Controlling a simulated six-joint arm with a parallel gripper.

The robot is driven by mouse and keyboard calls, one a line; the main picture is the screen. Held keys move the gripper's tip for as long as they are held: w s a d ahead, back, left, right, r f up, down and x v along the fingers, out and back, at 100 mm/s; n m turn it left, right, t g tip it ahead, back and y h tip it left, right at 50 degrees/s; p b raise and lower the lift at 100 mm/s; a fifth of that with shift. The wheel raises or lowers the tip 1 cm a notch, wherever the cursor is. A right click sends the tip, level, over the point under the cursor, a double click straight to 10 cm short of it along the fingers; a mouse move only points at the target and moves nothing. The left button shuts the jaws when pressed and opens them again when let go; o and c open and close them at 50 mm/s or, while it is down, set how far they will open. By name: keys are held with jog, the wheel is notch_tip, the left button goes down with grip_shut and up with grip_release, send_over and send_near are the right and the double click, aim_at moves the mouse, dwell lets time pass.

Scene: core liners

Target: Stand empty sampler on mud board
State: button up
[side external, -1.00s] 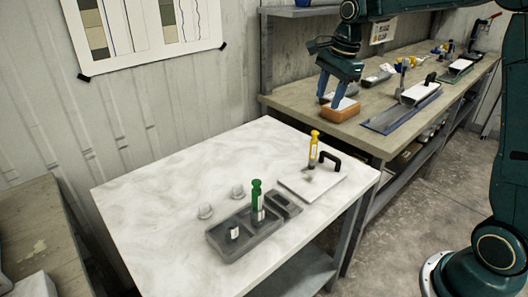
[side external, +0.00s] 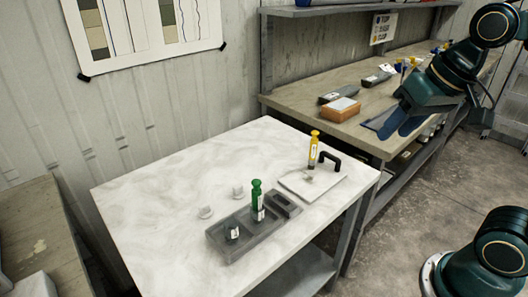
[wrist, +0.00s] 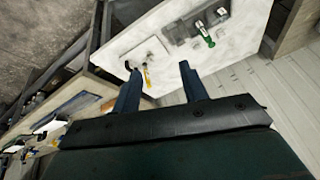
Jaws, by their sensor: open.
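A yellow-topped sampler (side external: 314,148) stands upright on a white board (side external: 298,187) with a black handle, at the right of the white table. A green-topped sampler (side external: 257,195) stands upright in a grey tray (side external: 243,247) left of it. I cannot tell which is empty. My gripper (side external: 394,130) is open and empty, raised near the front edge of the back bench, well right of both samplers. In the wrist view the green sampler (wrist: 205,34), yellow sampler (wrist: 147,76) and board (wrist: 135,55) lie beyond my open fingers (wrist: 158,72).
Two small pale caps (side external: 238,190) sit on the white table (side external: 165,180), whose left part is clear. A small dark white-labelled piece (side external: 232,232) is in the tray. The back bench (side external: 290,100) holds an orange block (side external: 340,109), dark grey pieces (side external: 378,77) and a blue mat.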

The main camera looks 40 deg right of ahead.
jog(key=s+n, duration=0.1)
jog(key=s+f+n, duration=0.1)
jog(key=s, duration=0.1)
jog(key=s+f+n, duration=0.1)
jog(key=shift+s+a+f+n+t, duration=0.15)
jog(key=shift+s+a+n+t, duration=0.15)
